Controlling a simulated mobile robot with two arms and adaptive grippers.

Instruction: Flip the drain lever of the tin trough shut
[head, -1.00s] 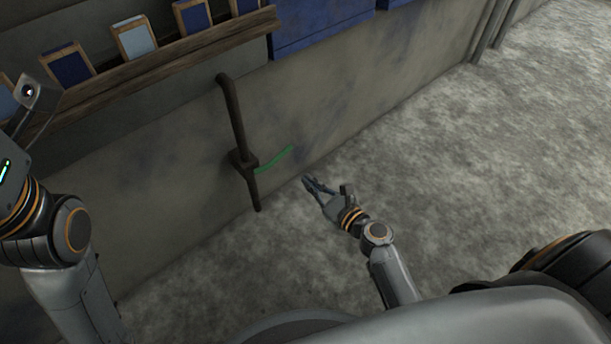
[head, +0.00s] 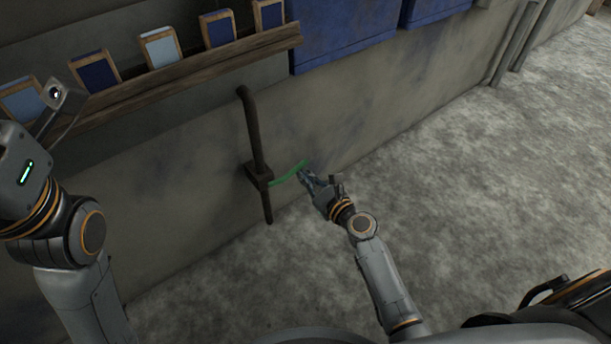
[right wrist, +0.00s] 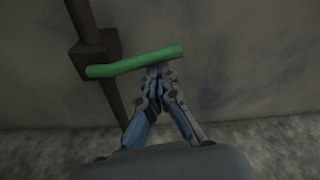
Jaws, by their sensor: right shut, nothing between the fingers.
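The green drain lever (head: 287,174) sticks out to the right from a brown valve block (head: 259,175) on a dark vertical pipe (head: 254,130) against the wall. In the right wrist view the lever (right wrist: 135,62) runs across the top, rising slightly to its free end at right. My right gripper (head: 305,175) is shut and empty, its fingertips close to the lever's outer half. In the right wrist view the fingertips (right wrist: 158,70) overlap the lever's lower edge; I cannot tell whether they touch. The jaws of my left gripper are out of view.
A wooden shelf (head: 190,75) with several small framed blue panels runs along the wall above. Blue panels (head: 345,30) hang at the top. The grey floor (head: 460,190) to the right is clear.

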